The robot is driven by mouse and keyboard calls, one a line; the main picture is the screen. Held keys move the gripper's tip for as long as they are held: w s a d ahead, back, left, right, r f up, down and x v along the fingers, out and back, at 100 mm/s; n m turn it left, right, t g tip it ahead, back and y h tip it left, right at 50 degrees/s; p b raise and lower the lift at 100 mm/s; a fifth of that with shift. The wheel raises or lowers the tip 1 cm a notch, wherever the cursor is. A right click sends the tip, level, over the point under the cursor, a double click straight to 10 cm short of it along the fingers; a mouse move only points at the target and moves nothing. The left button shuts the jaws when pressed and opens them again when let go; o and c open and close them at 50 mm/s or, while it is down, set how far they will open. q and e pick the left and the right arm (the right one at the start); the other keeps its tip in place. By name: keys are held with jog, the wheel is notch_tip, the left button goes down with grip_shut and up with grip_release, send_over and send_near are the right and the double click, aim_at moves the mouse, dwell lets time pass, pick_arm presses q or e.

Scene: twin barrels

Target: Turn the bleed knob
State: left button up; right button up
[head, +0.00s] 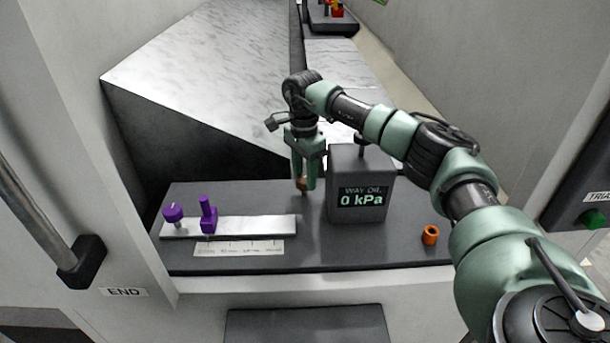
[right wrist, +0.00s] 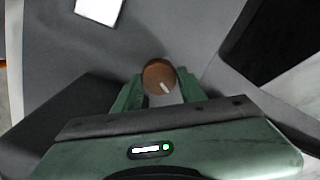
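A round brown knob with a white pointer mark, which I take for the bleed knob (right wrist: 158,72), sits between the fingertips of my right gripper (right wrist: 160,84) in the right wrist view. The mark points down and slightly right there. In the head view the knob (head: 303,186) shows low between the fingers of my right gripper (head: 304,180), left of the grey gauge box. The gripper points down, and its fingers appear to touch the knob's two sides. The gauge box (head: 345,212) reads "WAY OIL 0 kPa". My left gripper is not in view.
A pale rail with a purple knob (head: 173,213) and a purple slider (head: 208,216) lies to the left, above a printed scale (head: 238,248). An orange ring (head: 430,235) stands right of the gauge box. The dark shelf (head: 330,252) is clear in front.

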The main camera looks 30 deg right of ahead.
aim_at(304, 178)
jog(key=shift+o, duration=1.4)
jog(key=shift+r, duration=0.15)
notch_tip(304, 178, up, 8)
jog(key=shift+w+f+b, duration=0.1)
jog(key=shift+f+b, duration=0.1)
jog(key=shift+b, duration=0.65)
